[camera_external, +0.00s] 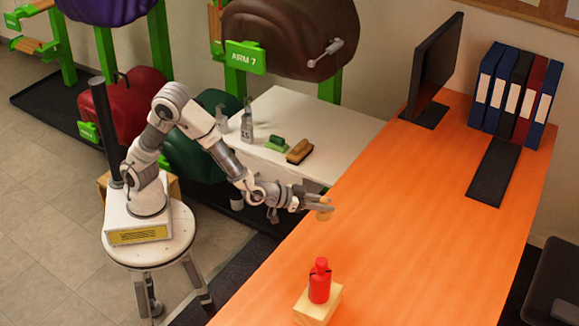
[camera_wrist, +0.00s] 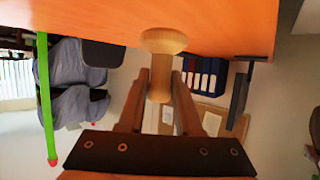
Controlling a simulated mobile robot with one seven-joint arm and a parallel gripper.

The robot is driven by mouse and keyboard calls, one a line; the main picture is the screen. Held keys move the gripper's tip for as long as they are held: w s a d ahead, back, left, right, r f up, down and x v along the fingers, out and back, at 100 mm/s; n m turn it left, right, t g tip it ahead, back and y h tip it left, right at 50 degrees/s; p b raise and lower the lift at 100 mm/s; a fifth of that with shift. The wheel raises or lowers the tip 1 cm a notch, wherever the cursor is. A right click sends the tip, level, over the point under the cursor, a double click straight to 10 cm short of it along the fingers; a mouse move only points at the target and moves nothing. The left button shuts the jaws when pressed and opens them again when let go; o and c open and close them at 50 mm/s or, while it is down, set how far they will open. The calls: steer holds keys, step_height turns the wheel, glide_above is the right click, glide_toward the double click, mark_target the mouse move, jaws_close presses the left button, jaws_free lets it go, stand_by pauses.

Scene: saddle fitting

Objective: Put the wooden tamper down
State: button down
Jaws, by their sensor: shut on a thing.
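The wooden tamper (camera_wrist: 164,41) is a pale turned piece with a wide round end and a narrower stem. My gripper (camera_wrist: 161,88) is shut on its stem; the two fingers sit on either side of it. In the external view my gripper (camera_external: 312,200) reaches over the left edge of the orange desk (camera_external: 420,200), and the tamper (camera_external: 325,214) shows small at its tips. The wrist picture is upside down, with the desk (camera_wrist: 60,12) along its top and the tamper's wide end overlapping it. I cannot tell whether the tamper touches the desk.
A red bottle (camera_external: 319,283) stands on a wooden block (camera_external: 318,305) at the desk's near end. A monitor (camera_external: 434,65), a keyboard (camera_external: 494,172) and several binders (camera_external: 515,90) are toward the back. A white table (camera_external: 285,112) holds brushes and a spray bottle. The desk's middle is clear.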

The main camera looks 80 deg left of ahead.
steer(key=w+a+f, duration=0.1)
steer(key=w, duration=0.1)
steer(key=w+a+f+b, duration=0.1)
steer(key=w+a+f, duration=0.1)
steer(key=shift+a+b, duration=0.25)
steer(key=shift+b, duration=0.05)
steer(key=shift+f+b, duration=0.8)
steer(key=shift+f, duration=1.25)
steer(key=shift+f, duration=0.1)
steer(key=shift+f, duration=0.15)
steer(key=c, duration=0.6)
jaws_free()
